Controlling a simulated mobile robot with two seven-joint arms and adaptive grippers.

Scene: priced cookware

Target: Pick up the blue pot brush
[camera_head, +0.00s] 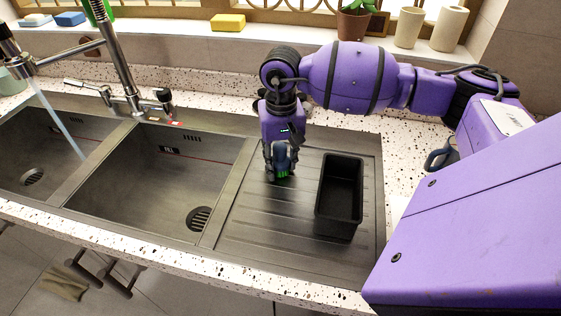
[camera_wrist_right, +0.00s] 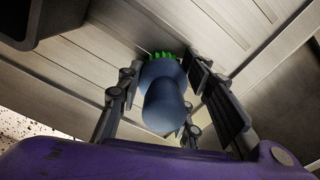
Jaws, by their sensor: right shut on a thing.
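The blue pot brush (camera_wrist_right: 163,98) has a rounded dark-blue handle and green bristles. In the right wrist view it sits between the fingers of my right gripper (camera_wrist_right: 165,85), which is shut on it. In the head view my right gripper (camera_head: 281,165) points down over the ribbed drainboard, left of the black bin. The brush (camera_head: 284,157) shows there between the fingers, mostly hidden, with green bristles low, at or close to the drainboard surface. I cannot tell whether the bristles touch it. My left gripper is not in view.
A black rectangular bin (camera_head: 341,222) stands on the drainboard (camera_head: 262,222) right of my gripper. Two sink basins lie to the left, with water running from a tap (camera_head: 57,118) into the left one. Sponges, a plant (camera_head: 354,22) and two cups line the windowsill behind.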

